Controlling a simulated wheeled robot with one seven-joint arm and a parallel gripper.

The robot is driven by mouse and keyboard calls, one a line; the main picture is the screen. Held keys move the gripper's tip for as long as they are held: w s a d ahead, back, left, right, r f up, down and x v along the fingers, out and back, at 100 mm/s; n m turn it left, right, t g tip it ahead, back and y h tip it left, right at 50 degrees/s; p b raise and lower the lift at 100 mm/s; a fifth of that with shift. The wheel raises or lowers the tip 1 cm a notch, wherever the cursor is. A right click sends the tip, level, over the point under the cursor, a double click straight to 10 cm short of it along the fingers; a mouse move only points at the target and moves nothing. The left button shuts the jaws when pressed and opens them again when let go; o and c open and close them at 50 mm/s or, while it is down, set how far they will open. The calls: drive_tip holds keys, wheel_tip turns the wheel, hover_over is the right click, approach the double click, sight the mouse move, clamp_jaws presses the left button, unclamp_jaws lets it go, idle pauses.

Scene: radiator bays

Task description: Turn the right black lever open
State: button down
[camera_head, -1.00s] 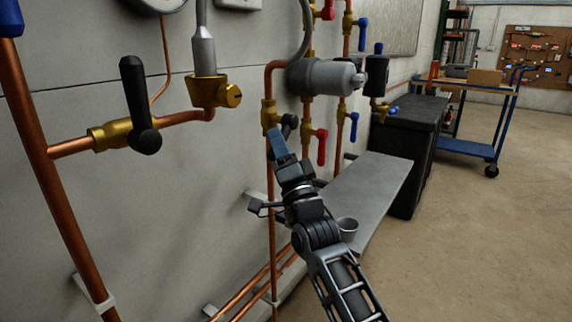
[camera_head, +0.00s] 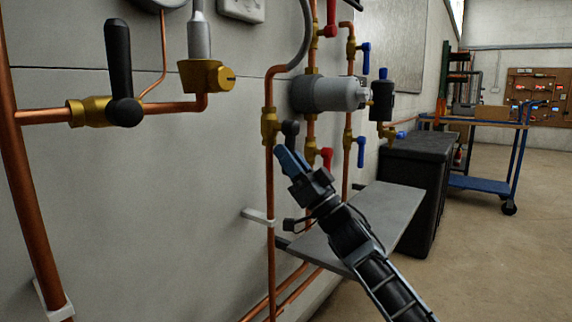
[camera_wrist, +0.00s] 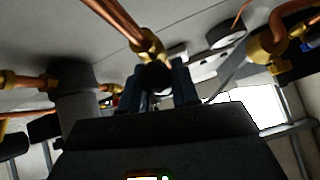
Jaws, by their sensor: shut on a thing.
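The right black lever (camera_head: 290,129) is on a brass valve (camera_head: 269,126) in a vertical copper pipe on the wall. Its rounded end shows above my gripper (camera_head: 288,158), whose blue fingers hide the rest. In the wrist view, the lever's dark round end (camera_wrist: 157,76) sits between the two fingers of my gripper (camera_wrist: 157,88), below the brass valve body (camera_wrist: 150,45). My gripper is shut on this lever. The lever's exact angle is hard to tell. Another black lever (camera_head: 118,60) stands upright on a brass valve at the left.
A grey cylinder (camera_head: 325,94) and red (camera_head: 326,158) and blue (camera_head: 361,151) handles are close right of the valve. A grey shelf (camera_head: 375,225) lies below, beside a black cabinet (camera_head: 418,170). A blue trolley (camera_head: 490,184) stands farther back. The floor at right is clear.

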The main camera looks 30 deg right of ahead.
drive_tip(key=shift+w+d+f+n+g+y, duration=0.15)
drive_tip(key=shift+n+g+y, duration=0.15)
drive_tip(key=shift+n+y, duration=0.3)
drive_tip(key=shift+d+r+n+g+y, duration=0.1)
drive_tip(key=shift+d+n+g+y, duration=0.15)
drive_tip(key=shift+n+y, duration=0.4)
drive_tip(key=shift+w+d+f+n+g+y, duration=0.1)
drive_tip(key=shift+n+g+y, duration=0.3)
drive_tip(key=shift+n, duration=0.35)
drive_tip(key=shift+y, duration=0.25)
drive_tip(key=c, duration=1)
unclamp_jaws()
drive_tip(key=shift+o, duration=0.2)
drive_tip(key=p+v, duration=0.1)
drive_tip(key=v, duration=0.6)
drive_tip(key=shift+s+d, duration=0.15)
drive_tip(key=shift+s, duration=0.2)
drive_tip(key=shift+f, duration=0.15)
